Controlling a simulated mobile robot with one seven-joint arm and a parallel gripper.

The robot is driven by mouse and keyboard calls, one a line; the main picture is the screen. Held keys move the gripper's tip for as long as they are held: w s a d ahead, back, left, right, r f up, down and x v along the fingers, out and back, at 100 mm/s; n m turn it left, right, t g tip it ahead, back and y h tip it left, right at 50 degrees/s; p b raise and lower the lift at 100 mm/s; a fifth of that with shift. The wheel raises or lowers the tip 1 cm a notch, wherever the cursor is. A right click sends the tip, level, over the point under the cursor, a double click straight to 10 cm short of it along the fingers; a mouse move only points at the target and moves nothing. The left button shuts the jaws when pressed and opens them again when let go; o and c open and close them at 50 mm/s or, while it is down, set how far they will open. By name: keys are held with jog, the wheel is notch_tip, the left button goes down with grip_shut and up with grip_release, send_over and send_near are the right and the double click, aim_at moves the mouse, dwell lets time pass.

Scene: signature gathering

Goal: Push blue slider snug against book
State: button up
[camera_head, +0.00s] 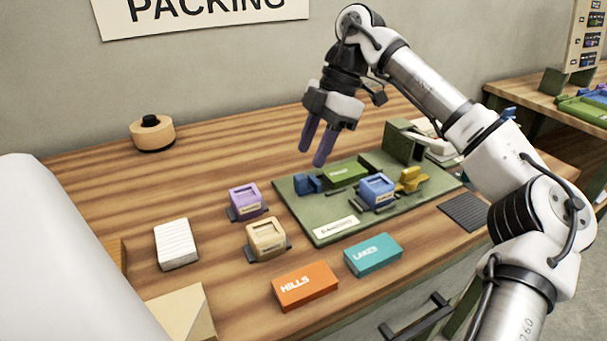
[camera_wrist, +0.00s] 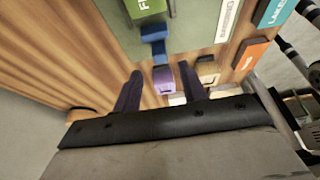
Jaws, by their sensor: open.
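The blue slider (camera_head: 308,184) is a dark blue stepped block at the left end of the green board (camera_head: 330,218). The green book (camera_head: 343,173) lies just right of it on the board. In the wrist view, the slider (camera_wrist: 154,34) sits below the book (camera_wrist: 146,8), with what looks like a narrow gap between them. My gripper (camera_head: 311,155) is open and empty, raised above the board's back left area, apart from the slider. Its two dark fingers also show in the wrist view (camera_wrist: 160,68).
A light blue stamp (camera_head: 377,189) and a yellow bracket (camera_head: 411,180) stand right of the book. A purple stamp (camera_head: 246,201) and a tan stamp (camera_head: 266,239) stand left. Orange (camera_head: 305,286) and teal (camera_head: 373,255) books lie in front. The back left table is mostly clear.

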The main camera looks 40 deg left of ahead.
aim_at(302, 176)
jog(key=x, duration=0.6)
jog(key=shift+c, duration=0.4)
grip_shut()
